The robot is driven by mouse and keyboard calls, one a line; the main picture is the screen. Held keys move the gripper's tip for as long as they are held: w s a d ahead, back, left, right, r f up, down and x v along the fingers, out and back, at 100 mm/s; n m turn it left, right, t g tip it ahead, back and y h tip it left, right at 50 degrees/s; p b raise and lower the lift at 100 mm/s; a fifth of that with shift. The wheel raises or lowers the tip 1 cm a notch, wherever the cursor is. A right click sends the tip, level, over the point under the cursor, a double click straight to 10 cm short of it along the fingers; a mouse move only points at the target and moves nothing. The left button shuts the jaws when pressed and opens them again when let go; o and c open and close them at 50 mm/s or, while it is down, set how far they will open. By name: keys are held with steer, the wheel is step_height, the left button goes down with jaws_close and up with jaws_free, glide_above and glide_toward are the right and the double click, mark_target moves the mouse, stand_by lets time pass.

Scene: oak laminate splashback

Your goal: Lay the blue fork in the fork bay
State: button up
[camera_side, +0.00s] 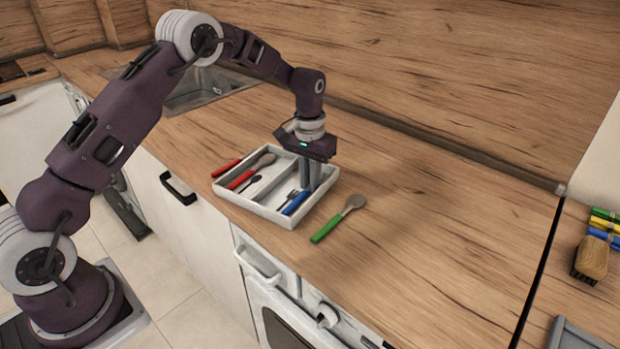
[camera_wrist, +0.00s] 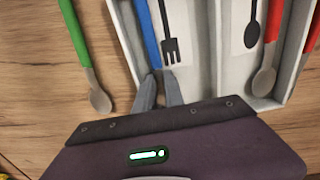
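My gripper (camera_side: 309,187) points down over this bay. In the wrist view its fingertips (camera_wrist: 159,76) are apart, just at the near end of the blue handle. I see nothing held between them.
A green-handled spoon (camera_side: 338,219) lies on the worktop right of the tray. A brush (camera_side: 590,260) and coloured pegs (camera_side: 604,226) sit far right. The worktop between is clear.

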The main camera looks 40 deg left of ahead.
steer(key=o, duration=0.3)
steer(key=shift+r, duration=0.1)
step_height(320, 180, up, 7)
steer(key=shift+f, duration=0.1)
